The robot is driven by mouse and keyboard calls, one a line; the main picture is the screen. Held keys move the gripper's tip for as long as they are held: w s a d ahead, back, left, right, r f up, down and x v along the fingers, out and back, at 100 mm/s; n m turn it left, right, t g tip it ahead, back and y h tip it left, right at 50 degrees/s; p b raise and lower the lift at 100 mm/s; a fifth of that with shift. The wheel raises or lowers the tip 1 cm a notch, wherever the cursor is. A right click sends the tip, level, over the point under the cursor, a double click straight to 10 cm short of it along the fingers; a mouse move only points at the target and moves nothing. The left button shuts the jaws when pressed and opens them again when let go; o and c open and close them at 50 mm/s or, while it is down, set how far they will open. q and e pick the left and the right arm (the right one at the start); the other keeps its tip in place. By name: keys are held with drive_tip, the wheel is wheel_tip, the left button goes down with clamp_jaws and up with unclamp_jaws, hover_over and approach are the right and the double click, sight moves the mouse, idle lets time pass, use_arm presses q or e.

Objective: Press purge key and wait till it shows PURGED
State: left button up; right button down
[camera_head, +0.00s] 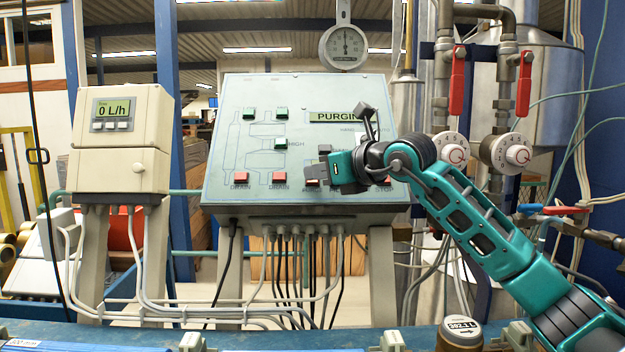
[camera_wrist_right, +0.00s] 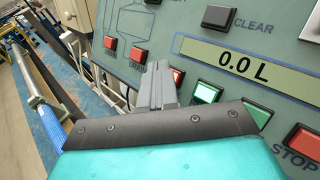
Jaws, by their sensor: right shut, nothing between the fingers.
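The sloped grey-green control panel (camera_head: 225,110) stands in the middle of the head view. Its upper display (camera_head: 337,117) reads "PURGIN", with its right end hidden by my right wrist. My right gripper (camera_head: 322,170) is shut and empty in front of the panel's lower right area. In the right wrist view, the shut fingers (camera_wrist_right: 158,82) stand close to a red key (camera_wrist_right: 177,76) and partly cover it; I cannot tell if they touch. Its label is hidden, so I cannot confirm which key is purge. My left gripper is not in view.
A lower display (camera_wrist_right: 247,62) reads "0.0 L", with a dark CLEAR key (camera_wrist_right: 219,17) above. A lit green key (camera_wrist_right: 206,92) and a red STOP key (camera_wrist_right: 301,138) lie nearby. A flow meter box (camera_head: 150,125) reads 0 L/h. Pipes with red-handled valves (camera_head: 457,82) stand right.

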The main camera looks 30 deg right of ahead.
drive_tip(key=shift+f, duration=0.1)
idle(0.3)
drive_tip(key=shift+s+a+r, duration=0.2)
drive_tip(key=shift+s+r, duration=0.3)
drive_tip(key=shift+r, duration=0.1)
drive_tip(key=shift+s+a+r+p, duration=0.2)
drive_tip(key=shift+s+a+r, duration=0.2)
drive_tip(key=shift+s+r, duration=0.45)
drive_tip(key=shift+s+a+r+p, duration=0.2)
drive_tip(key=shift+s+a+r, duration=0.2)
drive_tip(key=shift+s+r, duration=0.4)
drive_tip(key=shift+s+a+r, duration=0.25)
drive_tip(key=shift+s+r, duration=0.1)
drive_tip(key=shift+s, duration=0.1)
idle(1.9)
